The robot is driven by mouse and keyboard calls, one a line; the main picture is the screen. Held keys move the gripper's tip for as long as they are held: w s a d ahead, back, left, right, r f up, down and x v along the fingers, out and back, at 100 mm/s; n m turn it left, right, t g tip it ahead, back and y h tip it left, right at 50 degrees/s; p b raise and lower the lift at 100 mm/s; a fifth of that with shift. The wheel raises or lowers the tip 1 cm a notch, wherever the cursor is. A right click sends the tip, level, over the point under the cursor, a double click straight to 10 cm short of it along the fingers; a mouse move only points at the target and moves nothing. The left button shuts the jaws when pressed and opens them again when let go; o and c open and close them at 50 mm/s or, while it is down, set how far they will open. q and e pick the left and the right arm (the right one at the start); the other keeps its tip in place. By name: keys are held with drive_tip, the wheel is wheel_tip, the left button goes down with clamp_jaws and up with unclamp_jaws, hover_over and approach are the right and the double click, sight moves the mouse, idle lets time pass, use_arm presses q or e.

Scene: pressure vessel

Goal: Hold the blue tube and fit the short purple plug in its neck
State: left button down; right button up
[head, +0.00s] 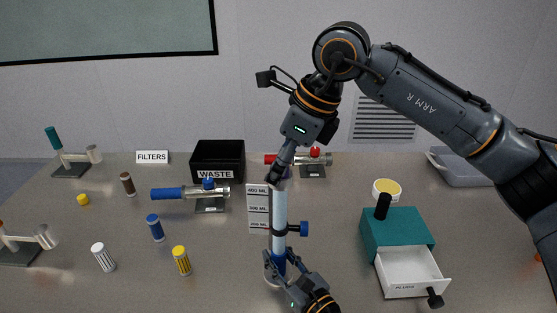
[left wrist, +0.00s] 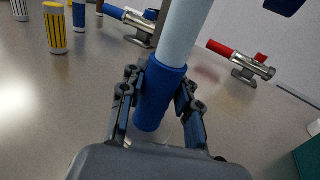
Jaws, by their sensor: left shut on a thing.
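The blue tube stands upright in the middle of the head view, with a pale shaft (head: 279,212) and a blue lower sleeve (head: 278,263). The left wrist view shows the sleeve (left wrist: 160,92) between the fingers of my left gripper (left wrist: 158,100), shut on it. In the head view my left gripper (head: 281,268) is low at the tube's base. My right gripper (head: 278,177) points down at the tube's top. A small purple patch, seemingly the short purple plug (head: 284,174), shows there, mostly hidden by the fingers. I cannot tell whether it sits in the neck.
A labelled volume board (head: 257,208) stands just left of the tube. A teal box (head: 397,229) with an open drawer (head: 409,268) is to the right. A blue-ended fitting (head: 190,192), a red-ended fitting (head: 300,159) and a black waste bin (head: 217,157) stand behind.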

use_arm(q)
drive_tip(key=shift+w+r, duration=0.1)
use_arm(e)
drive_tip(key=shift+d+f, duration=0.25)
drive_tip(key=shift+f, duration=0.05)
drive_tip(key=shift+w, duration=0.15)
drive_tip(key=shift+r, duration=0.25)
drive_tip(key=v, duration=1.3)
drive_tip(key=shift+a+r, duration=0.15)
drive_tip(key=shift+a, duration=0.15)
use_arm(q)
drive_tip(key=shift+f, duration=0.2)
drive_tip(key=c, duration=0.8)
unclamp_jaws()
drive_tip(key=shift+c, duration=0.2)
use_arm(e)
drive_tip(key=shift+w, duration=0.1)
use_arm(q)
drive_tip(key=shift+w, duration=0.1)
